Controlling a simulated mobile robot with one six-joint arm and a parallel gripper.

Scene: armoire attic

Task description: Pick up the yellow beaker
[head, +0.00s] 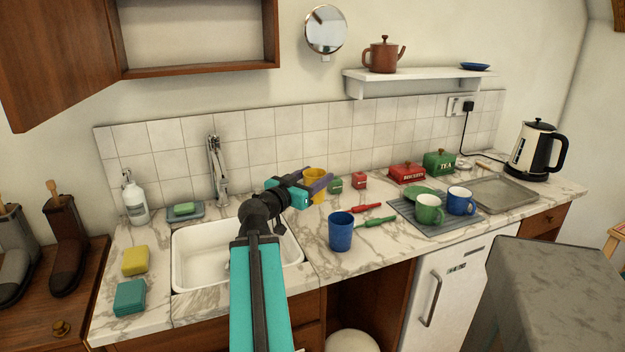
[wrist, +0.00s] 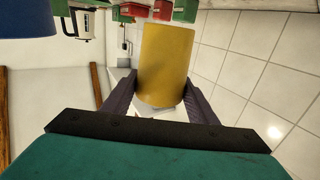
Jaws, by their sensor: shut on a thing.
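The yellow beaker (head: 314,176) is at the back of the counter, right of the sink, partly hidden behind my gripper in the head view. In the wrist view the beaker (wrist: 165,65) stands between the two purple fingers. My gripper (head: 322,185) is shut on the beaker, one finger on each side of it. From the head view I cannot tell whether the beaker touches the counter.
A blue beaker (head: 341,231) stands on the counter in front. Red (head: 366,208) and green (head: 376,222) handled tools lie beside it. Small green (head: 335,185) and red (head: 359,180) items sit right of the beaker. The sink (head: 205,259) lies left; the tiled wall is behind.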

